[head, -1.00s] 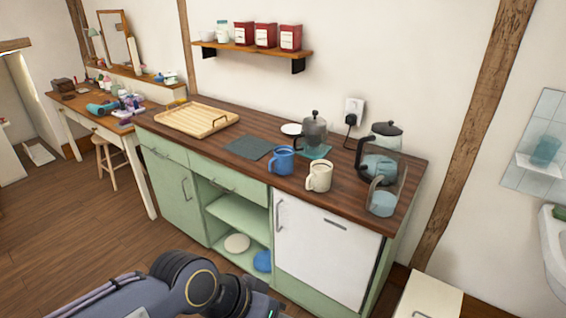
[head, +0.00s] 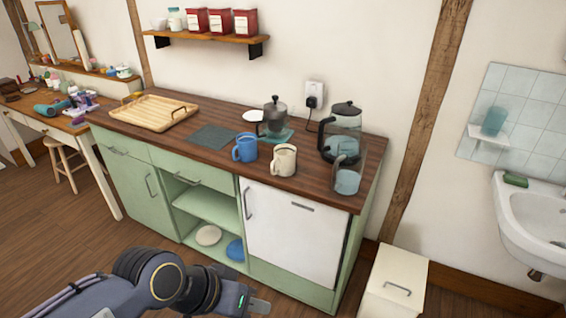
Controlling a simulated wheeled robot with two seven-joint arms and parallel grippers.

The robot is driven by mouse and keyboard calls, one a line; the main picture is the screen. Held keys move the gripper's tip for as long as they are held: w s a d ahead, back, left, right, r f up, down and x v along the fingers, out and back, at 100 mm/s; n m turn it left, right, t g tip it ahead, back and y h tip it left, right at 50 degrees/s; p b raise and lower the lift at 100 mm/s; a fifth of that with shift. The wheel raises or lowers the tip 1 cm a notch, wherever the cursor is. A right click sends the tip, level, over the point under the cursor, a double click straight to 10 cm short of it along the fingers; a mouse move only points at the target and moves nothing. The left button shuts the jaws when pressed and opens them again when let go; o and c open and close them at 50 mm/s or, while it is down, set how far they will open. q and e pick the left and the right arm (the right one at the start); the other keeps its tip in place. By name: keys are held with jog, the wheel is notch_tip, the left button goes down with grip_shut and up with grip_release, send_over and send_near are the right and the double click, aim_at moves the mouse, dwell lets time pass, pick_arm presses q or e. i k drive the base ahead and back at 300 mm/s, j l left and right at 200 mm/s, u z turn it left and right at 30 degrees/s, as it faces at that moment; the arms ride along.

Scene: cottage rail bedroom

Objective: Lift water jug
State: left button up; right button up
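The water jug (head: 347,181) is a clear vessel with bluish water low inside. It stands upright at the front right end of the dark wooden counter (head: 312,188), in front of a glass kettle (head: 347,118) with a black lid and handle. The two overlap in the picture, so the jug's upper outline is hard to make out. My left gripper (head: 257,304) is at the bottom of the head view, low in front of the cabinet, well below and apart from the jug. Its finger gap is not clear. My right gripper is out of view.
A cream mug (head: 284,161), a blue mug (head: 245,148) and a French press (head: 272,118) stand left of the jug. A wooden tray (head: 150,113) is further left. A white low cabinet (head: 395,283) and a sink (head: 545,215) are at right.

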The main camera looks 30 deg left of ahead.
aim_at(348, 166)
jog(key=u, duration=0.3)
jog(key=i+l+u, duration=0.3)
jog(key=l+u, duration=0.3)
jog(key=i+l+u, duration=0.3)
jog(key=i+l, duration=0.1)
jog(key=l, duration=0.4)
jog(key=i+l, duration=0.1)
jog(key=l, duration=0.35)
jog(key=u, duration=0.05)
